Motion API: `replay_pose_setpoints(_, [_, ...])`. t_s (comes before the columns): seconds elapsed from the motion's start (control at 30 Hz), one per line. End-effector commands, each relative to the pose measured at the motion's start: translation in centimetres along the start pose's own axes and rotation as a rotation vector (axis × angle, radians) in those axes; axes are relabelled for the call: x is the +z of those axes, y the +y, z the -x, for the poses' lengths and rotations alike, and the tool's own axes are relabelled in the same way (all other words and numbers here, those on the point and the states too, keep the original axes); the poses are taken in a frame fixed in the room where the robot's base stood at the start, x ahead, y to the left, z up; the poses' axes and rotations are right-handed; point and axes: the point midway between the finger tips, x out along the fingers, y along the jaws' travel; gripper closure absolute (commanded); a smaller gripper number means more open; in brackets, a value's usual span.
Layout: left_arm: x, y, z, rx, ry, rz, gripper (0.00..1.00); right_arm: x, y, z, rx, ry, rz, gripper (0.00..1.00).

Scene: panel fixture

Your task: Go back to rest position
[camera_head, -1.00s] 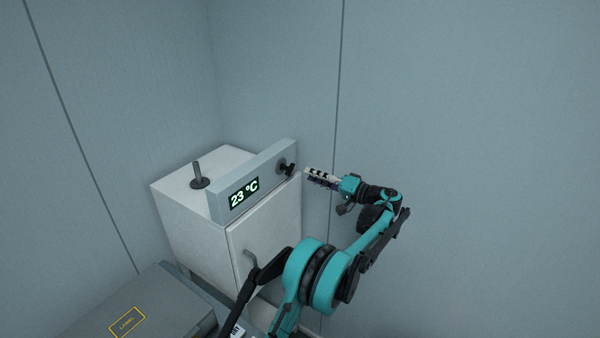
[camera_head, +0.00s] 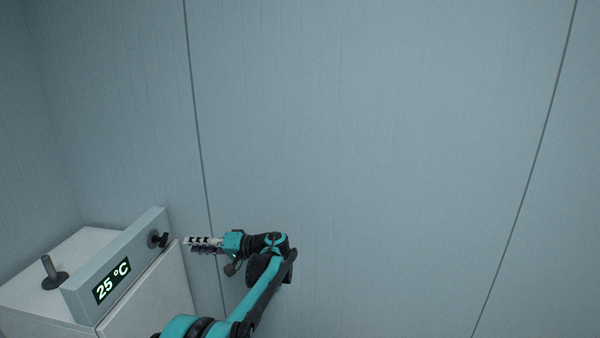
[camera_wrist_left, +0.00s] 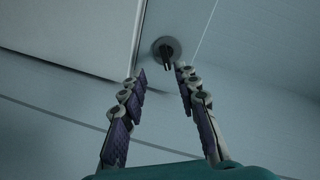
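My left gripper (camera_head: 189,246) is at the right of the white cabinet, its fingers pointing at the black knob (camera_head: 157,239) on the grey panel, with a small gap between. In the left wrist view the two fingers (camera_wrist_left: 160,80) are spread apart with nothing between them. The knob (camera_wrist_left: 166,52) shows just beyond the fingertips there, clear of them. The panel's display (camera_head: 112,281) reads 25 °C. My right gripper is not in any view.
The white cabinet (camera_head: 150,300) stands at the lower left, with a grey post (camera_head: 50,272) on its top. Plain grey wall panels (camera_head: 400,130) fill the background. The space right of my left arm looks clear.

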Motion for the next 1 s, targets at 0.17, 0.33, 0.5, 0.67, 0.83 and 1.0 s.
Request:
replay_pose_setpoints(0.17, [4.8, -1.6, 0.3, 0.244, -0.028, -0.058, 0.69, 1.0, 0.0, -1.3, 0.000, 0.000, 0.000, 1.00])
replay_pose_setpoints(0.33, [10.8, -2.4, 2.0, 0.485, -0.035, -0.088, 0.69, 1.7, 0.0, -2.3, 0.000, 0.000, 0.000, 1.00])
replay_pose_setpoints(0.5, [17.9, -2.4, 5.1, 0.723, -0.027, -0.086, 0.69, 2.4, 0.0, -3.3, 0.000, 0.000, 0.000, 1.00])
replay_pose_setpoints(0.67, [24.9, -1.6, 8.7, 0.937, -0.005, -0.055, 0.69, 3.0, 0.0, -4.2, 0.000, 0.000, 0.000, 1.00])
replay_pose_setpoints(0.83, [32.2, 0.1, 12.9, 1.147, 0.028, 0.011, 0.69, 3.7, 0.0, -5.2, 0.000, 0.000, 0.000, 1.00])
replay_pose_setpoints(1.0, [37.4, 2.0, 16.4, 1.303, 0.063, 0.087, 0.69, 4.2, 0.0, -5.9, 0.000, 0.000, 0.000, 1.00])
